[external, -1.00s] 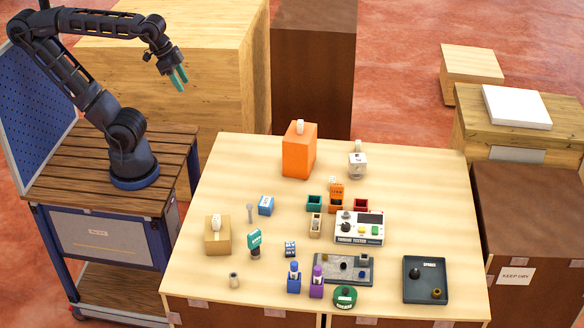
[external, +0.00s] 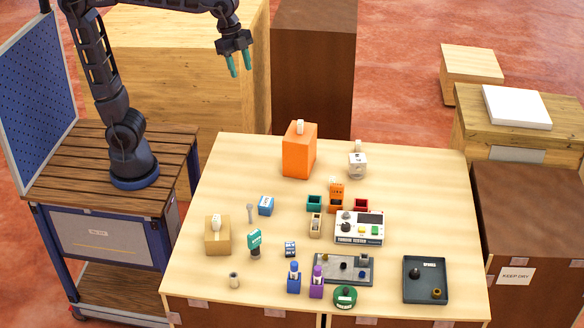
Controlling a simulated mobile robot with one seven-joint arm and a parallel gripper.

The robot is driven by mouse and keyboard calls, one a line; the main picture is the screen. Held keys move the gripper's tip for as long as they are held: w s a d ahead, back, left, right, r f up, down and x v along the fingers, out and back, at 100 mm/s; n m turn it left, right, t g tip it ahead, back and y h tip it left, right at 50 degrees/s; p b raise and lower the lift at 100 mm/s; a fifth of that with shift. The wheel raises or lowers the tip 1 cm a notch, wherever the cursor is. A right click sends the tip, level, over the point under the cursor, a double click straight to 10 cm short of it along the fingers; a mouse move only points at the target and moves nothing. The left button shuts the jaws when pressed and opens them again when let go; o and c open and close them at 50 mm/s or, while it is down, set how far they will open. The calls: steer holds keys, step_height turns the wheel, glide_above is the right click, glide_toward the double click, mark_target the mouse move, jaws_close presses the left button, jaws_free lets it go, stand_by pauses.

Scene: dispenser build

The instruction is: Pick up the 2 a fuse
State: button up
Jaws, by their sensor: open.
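My gripper (external: 240,72) is open and empty. It hangs high above the far left edge of the table, pointing down, well apart from everything on it. I cannot pick out the 2 A fuse for sure, as the labels are too small to read. Small labelled pieces on the table include a blue block (external: 265,205), a smaller blue piece (external: 290,249), a teal-topped piece (external: 254,239) and an orange piece (external: 337,190) among small teal (external: 314,203) and red (external: 361,205) bins.
A tall orange box (external: 299,150) stands at the table's back, a cardboard box (external: 217,240) at the left. A white tester (external: 358,238), a grey plate (external: 330,277) and a dark tray (external: 413,292) fill the right front. The table's back left is clear.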

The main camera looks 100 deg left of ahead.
steer(key=w+d+f+m+g+h, duration=0.15)
steer(key=w+m, duration=0.25)
steer(key=w, duration=0.9)
steer(key=m+g+h, duration=0.1)
steer(key=m+h, duration=0.1)
steer(key=m, duration=0.4)
glide_above(333, 179)
steer(key=a, duration=0.4)
step_height(333, 179, down, 27)
steer(key=x, duration=0.5)
steer(key=shift+f, duration=0.1)
steer(key=shift+x, duration=2.55)
steer(key=shift+d, duration=0.15)
steer(key=shift+c, duration=0.4)
jaws_close()
